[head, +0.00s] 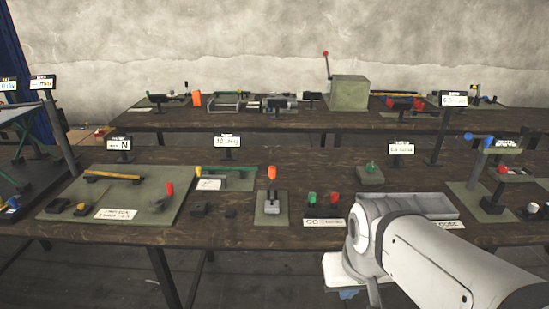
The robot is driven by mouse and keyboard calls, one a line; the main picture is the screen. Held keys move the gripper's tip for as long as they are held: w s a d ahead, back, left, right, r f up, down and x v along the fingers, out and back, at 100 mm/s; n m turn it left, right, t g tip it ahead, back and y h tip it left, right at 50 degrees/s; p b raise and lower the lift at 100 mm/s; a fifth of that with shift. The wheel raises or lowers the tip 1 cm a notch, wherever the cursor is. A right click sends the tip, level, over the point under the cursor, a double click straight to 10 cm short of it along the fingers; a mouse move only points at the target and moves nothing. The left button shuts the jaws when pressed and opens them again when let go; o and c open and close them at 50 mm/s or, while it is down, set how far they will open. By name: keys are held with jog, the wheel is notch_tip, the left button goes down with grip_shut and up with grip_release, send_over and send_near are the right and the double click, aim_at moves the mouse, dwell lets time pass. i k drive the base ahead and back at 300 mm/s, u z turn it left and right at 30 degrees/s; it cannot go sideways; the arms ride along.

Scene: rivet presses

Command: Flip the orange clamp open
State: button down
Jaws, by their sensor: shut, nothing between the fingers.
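The orange clamp (271,174) is on the front table, left of the picture's middle. Its orange grip points up on a grey metal lever, above a small grey-green base plate (269,219). The mechanism under the grip is small, so its fine position is hard to read. My white arm (440,262) reaches in from the lower right, to the right of the clamp and apart from it. My gripper cannot be made out in this view. Nothing covers the clamp.
Green and red knobs (311,198) stand just right of the clamp, behind a label. Small dark blocks (199,210) and a board with a red-handled lever (169,189) lie left. A grey tray (425,206) is partly behind my arm. The front table edge below the clamp is clear.

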aim_at(272, 170)
jog(key=i, duration=1)
jog(key=z, duration=0.05)
